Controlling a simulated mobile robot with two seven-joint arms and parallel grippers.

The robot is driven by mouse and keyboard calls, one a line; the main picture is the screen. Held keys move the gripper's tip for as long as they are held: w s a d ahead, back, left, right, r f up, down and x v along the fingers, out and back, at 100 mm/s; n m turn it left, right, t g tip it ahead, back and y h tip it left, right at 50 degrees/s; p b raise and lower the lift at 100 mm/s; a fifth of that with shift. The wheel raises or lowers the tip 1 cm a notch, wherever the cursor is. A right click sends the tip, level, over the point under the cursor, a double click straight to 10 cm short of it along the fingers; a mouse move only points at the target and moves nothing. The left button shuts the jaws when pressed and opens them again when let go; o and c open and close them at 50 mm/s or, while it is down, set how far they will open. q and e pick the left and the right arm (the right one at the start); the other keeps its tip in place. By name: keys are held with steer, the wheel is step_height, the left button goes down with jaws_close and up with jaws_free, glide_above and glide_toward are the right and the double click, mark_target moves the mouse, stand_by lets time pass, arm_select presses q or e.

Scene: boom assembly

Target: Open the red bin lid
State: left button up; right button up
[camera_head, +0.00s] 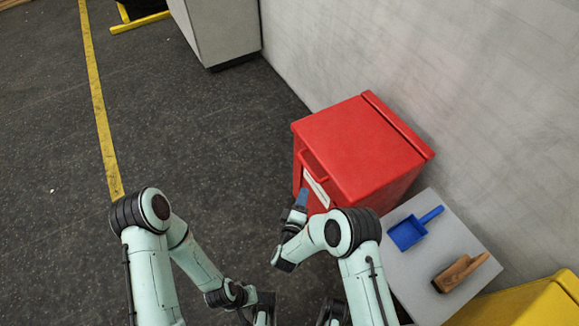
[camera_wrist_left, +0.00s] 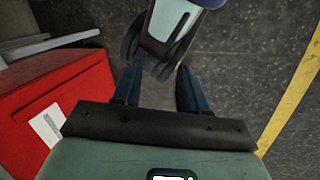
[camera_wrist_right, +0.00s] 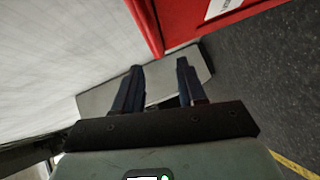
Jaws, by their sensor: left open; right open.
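The red bin (camera_head: 345,160) stands against the wall with its red lid (camera_head: 360,145) shut. A small red handle (camera_head: 315,168) sits on its front, above a white label (camera_head: 316,187). My right gripper (camera_head: 302,198) is by the lower front of the bin, below the handle; contact cannot be told. In the right wrist view its fingers (camera_wrist_right: 160,63) are apart and empty, and the bin (camera_wrist_right: 185,20) is beyond the tips. My left gripper's fingers (camera_wrist_left: 157,72) are apart and empty, with the bin (camera_wrist_left: 60,95) to their left. They are not clear in the head view.
A grey table (camera_head: 425,270) right of the bin holds a blue dustpan (camera_head: 408,233) and a wooden brush (camera_head: 460,272). A yellow box (camera_head: 525,305) is at the lower right. A grey cabinet (camera_head: 222,30) stands at the back. Floor left of the bin is clear.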

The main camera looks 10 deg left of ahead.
mark_target(308, 167)
steer(key=b+x, duration=0.1)
steer(key=x, duration=0.3)
steer(key=b+x, duration=0.1)
steer(key=x, duration=0.3)
steer(key=b+x, duration=0.1)
steer(key=x, duration=0.3)
steer(key=shift+w+a+r, duration=0.2)
steer(key=shift+w+r, duration=0.15)
steer(key=shift+w, duration=0.45)
arm_select(q)
steer(key=w+a+f+t+y, duration=0.1)
steer(key=w+a+f, duration=0.1)
steer(key=w+f, duration=0.2)
steer(key=shift+w+a+t, duration=0.35)
steer(key=shift+w+t, duration=0.05)
steer(key=shift+w, duration=0.2)
steer(key=shift+f, duration=0.1)
arm_select(e)
steer(key=shift+r, duration=0.1)
jaws_close()
